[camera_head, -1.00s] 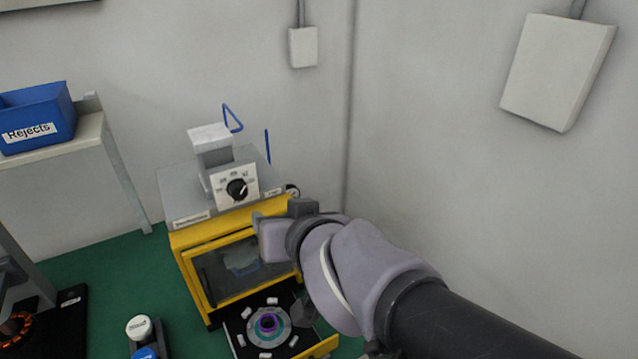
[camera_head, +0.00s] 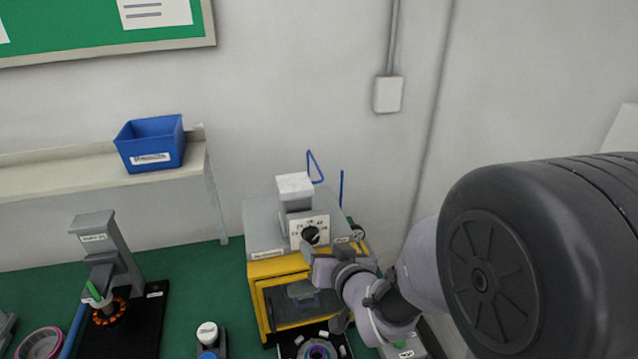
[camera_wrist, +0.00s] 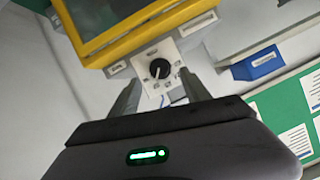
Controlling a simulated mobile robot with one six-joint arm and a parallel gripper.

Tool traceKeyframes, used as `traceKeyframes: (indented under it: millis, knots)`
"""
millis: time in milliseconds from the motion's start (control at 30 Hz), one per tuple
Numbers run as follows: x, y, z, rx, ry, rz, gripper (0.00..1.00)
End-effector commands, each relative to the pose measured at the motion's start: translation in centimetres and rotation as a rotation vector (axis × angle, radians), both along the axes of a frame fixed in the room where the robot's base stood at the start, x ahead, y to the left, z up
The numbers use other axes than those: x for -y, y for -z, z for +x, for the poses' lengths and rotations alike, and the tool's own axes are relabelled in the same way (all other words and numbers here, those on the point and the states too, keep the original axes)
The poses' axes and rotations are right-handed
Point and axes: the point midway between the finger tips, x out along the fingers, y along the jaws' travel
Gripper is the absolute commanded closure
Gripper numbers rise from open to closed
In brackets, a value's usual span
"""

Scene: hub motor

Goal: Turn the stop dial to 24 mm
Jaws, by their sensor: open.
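The stop dial (camera_head: 311,234) is a round black knob on a white scale plate, on the front of the grey-topped yellow machine (camera_head: 262,270). In the wrist view the dial (camera_wrist: 160,68) shows between and beyond the fingertips of my gripper (camera_wrist: 161,88), with a pale pointer mark on it. The scale numbers are too small to read. My gripper also shows in the head view (camera_head: 322,262), just below and in front of the dial. It is open and empty; I cannot tell whether a finger touches the plate.
A blue bin (camera_head: 152,146) sits on a shelf at the left. A grey press-like stand (camera_head: 100,245) with a copper-coloured ring is on the green bench. A tray with a purple-centred part (camera_head: 318,351) is below the machine's window. A blue bent rod (camera_head: 315,167) rises behind.

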Motion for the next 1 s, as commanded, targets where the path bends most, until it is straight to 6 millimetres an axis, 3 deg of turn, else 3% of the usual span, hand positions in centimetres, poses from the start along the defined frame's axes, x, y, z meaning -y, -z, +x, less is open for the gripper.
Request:
traceKeyframes:
  millis: [100,233,600,867,900,1000]
  knots:
    - [-1.0,1.5,2.3,-0.001,0.0,0.0,0.45]
    - [-1.6,2.1,3.9,0.0,-0.001,0.0,0.45]
    - [-1.9,2.3,4.6,0.001,0.0,0.002,0.45]
    - [-1.9,2.2,4.6,0.0,0.0,0.002,0.96]
    - [-1.9,2.2,4.6,0.0,0.0,0.002,1.0]
    - [-1.9,2.3,4.6,0.001,0.001,0.001,1.0]
